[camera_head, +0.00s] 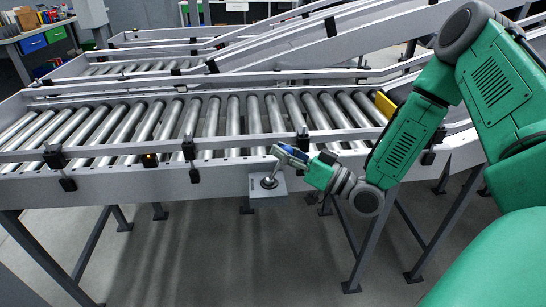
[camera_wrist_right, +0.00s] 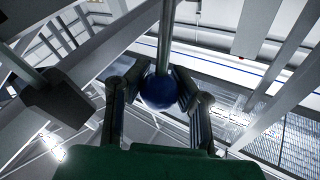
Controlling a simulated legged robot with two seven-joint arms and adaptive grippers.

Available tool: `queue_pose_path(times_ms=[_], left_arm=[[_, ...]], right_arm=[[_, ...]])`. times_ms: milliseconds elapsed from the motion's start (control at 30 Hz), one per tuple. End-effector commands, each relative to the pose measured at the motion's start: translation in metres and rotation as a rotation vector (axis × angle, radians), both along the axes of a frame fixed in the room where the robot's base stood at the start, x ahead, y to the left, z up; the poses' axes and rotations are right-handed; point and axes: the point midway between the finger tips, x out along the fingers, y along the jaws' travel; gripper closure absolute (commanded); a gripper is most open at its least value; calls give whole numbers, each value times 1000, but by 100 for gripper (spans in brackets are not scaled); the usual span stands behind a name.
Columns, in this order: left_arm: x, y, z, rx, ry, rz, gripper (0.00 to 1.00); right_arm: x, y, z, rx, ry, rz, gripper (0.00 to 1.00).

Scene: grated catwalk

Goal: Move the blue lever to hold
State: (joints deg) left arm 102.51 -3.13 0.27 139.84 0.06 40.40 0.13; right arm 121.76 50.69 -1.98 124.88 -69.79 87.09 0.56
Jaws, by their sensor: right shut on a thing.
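The blue lever has a metal rod with a round blue knob, and the knob (camera_wrist_right: 158,90) shows between my fingers in the right wrist view. In the head view the lever's round metal base (camera_head: 269,182) sits on a small light plate (camera_head: 267,192) at the conveyor's front side. The rod leans up and to the right toward my right gripper (camera_head: 287,153). My right gripper is shut on the knob, with a finger on each side. The gripper partly hides the knob in the head view. My left gripper is not in view.
A roller conveyor (camera_head: 230,118) with grey side rails runs across behind the lever. A yellow block (camera_head: 385,104) is at its right part. Dark-footed metal legs stand below. The floor (camera_head: 215,245) in front is clear. A bench with coloured bins (camera_head: 33,44) stands back left.

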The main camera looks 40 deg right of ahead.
Motion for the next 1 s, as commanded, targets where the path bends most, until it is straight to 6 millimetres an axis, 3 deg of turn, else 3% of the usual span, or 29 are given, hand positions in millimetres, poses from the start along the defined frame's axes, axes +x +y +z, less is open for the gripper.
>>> queue_pose_path(times_ms=[800, 833, 900, 1000], left_arm=[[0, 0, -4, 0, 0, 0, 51], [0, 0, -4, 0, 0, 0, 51], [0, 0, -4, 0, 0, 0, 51], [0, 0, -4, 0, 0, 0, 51]], right_arm=[[-10, -10, -8, 5, 8, 8, 100], [-10, -10, -8, 5, 8, 7, 70], [-9, -11, -8, 4, 8, 7, 51], [-7, -11, -8, 3, 6, 6, 51]])
